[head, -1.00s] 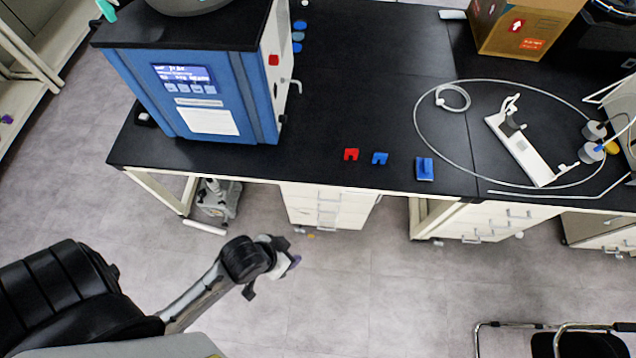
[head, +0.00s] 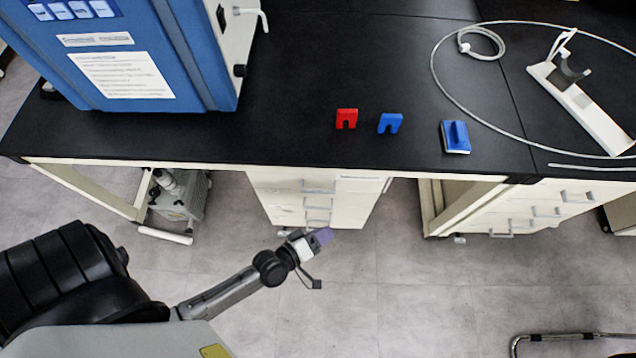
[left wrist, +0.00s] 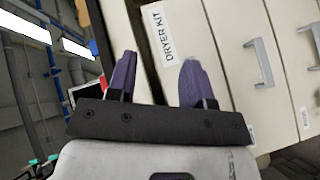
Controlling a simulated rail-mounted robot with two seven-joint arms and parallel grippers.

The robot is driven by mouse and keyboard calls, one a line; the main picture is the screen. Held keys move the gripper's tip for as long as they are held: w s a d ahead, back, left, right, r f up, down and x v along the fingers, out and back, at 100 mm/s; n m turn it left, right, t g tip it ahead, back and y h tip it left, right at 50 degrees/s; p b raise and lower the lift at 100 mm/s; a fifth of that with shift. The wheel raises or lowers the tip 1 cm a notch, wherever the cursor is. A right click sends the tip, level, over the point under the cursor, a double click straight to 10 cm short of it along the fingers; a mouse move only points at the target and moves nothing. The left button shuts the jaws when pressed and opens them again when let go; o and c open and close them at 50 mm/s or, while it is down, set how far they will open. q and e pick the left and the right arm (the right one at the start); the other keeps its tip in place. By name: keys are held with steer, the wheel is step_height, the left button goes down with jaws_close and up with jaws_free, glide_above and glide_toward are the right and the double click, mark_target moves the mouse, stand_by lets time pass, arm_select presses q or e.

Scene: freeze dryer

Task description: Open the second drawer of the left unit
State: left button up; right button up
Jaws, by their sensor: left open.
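The left unit (head: 350,212) is a cream drawer cabinet under the black bench, with several grey bar handles one above another in the head view. Its drawers look shut. My left gripper (head: 318,238) is in front of its lower part in the head view, open and empty. In the left wrist view the open purple fingers (left wrist: 158,72) point at the drawer fronts, which appear turned sideways. A drawer front there carries a "DRYER KIT" label (left wrist: 164,34); the front to its right has a grey handle (left wrist: 262,62). Contact between fingers and cabinet cannot be told. My right gripper is not in view.
The black bench (head: 290,140) overhangs the cabinet. A blue machine (head: 190,55) and small red (head: 346,118) and blue (head: 390,122) pieces stand on it. A second drawer unit (head: 530,215) is at the right.

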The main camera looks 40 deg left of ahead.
mark_target(318, 207)
arm_select(q)
steer(key=s+a+f+n+t+y+b, duration=0.1)
steer(key=a+f+n+y+b, duration=0.35)
steer(key=f+b, duration=0.5)
steer(key=s+a+f+n+t+y+b, duration=0.1)
steer(key=a+f+n+y+b, duration=0.4)
steer(key=f, duration=0.8)
steer(key=shift+n+h, duration=0.35)
steer(key=shift+h, duration=0.1)
steer(key=shift+w+d+b+x, duration=0.1)
steer(key=shift+d+b+x, duration=0.2)
steer(key=shift+b+x, duration=1.25)
steer(key=shift+w+d+b+x, duration=0.1)
steer(key=shift+d+b+x, duration=0.25)
steer(key=shift+x, duration=2.4)
steer(key=shift+w+d+b+x, duration=0.1)
steer(key=shift+d+b+x, duration=0.2)
steer(key=shift+b+x, duration=1.25)
steer(key=shift+w+a+f+p, duration=0.2)
steer(key=shift+w+f+p, duration=0.05)
steer(key=shift+w+p, duration=0.35)
steer(key=c, duration=0.6)
jaws_close()
